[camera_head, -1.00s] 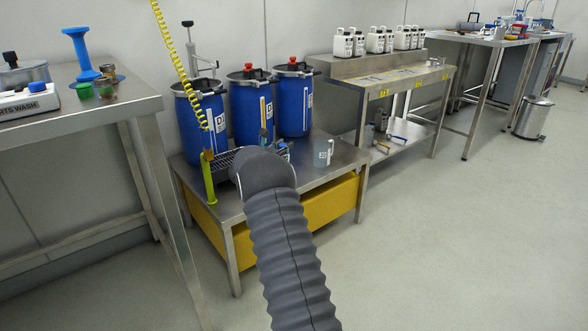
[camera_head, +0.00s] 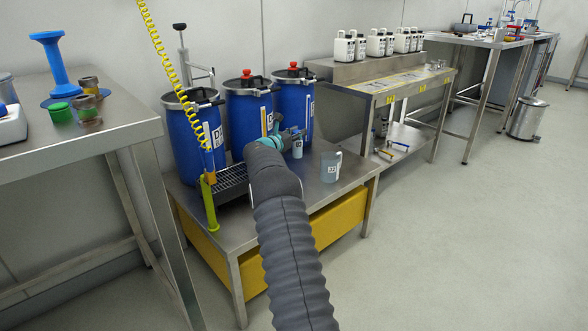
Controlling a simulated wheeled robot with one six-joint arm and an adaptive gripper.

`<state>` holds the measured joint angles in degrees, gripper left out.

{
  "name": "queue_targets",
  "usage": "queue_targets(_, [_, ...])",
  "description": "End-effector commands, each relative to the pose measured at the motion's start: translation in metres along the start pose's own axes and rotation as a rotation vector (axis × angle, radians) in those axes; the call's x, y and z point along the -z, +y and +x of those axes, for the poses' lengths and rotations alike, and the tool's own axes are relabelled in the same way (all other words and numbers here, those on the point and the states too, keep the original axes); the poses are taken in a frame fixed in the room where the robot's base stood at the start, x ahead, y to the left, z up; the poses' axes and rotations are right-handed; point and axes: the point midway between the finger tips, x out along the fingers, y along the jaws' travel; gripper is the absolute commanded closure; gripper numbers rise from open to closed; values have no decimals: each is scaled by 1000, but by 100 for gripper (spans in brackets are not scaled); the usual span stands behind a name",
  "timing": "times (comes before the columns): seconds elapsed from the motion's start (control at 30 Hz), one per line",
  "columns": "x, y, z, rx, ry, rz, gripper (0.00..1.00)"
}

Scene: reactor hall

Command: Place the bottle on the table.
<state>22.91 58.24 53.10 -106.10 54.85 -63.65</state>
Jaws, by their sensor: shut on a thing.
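My gripper (camera_head: 291,138) shows as teal and grey parts beyond the bend of my grey-sleeved arm. It is shut on a small pale bottle (camera_head: 297,150) with a label, in front of the blue drums. The bottle looks about upright; my arm and gripper hide part of the view there, and I cannot tell whether its base touches anything. Below and around it is a low steel table (camera_head: 330,196) with a yellow tray underneath.
Blue drums (camera_head: 247,115) stand at the back of the low table. A grey-blue jug (camera_head: 331,167) stands to the right. A wire rack (camera_head: 232,177) and a yellow-green post (camera_head: 209,205) are to the left. A steel bench (camera_head: 80,135) is at far left.

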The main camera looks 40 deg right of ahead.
Motion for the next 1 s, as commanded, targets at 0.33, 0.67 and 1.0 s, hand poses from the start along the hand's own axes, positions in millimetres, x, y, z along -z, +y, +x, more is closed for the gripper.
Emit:
queue_targets(0.33, [45,9,-9,-13,1,0,100])
queue_targets(0.67, [89,7,-7,-11,2,-1,100])
queue_targets(1.0, [93,6,-6,-9,1,0,100])
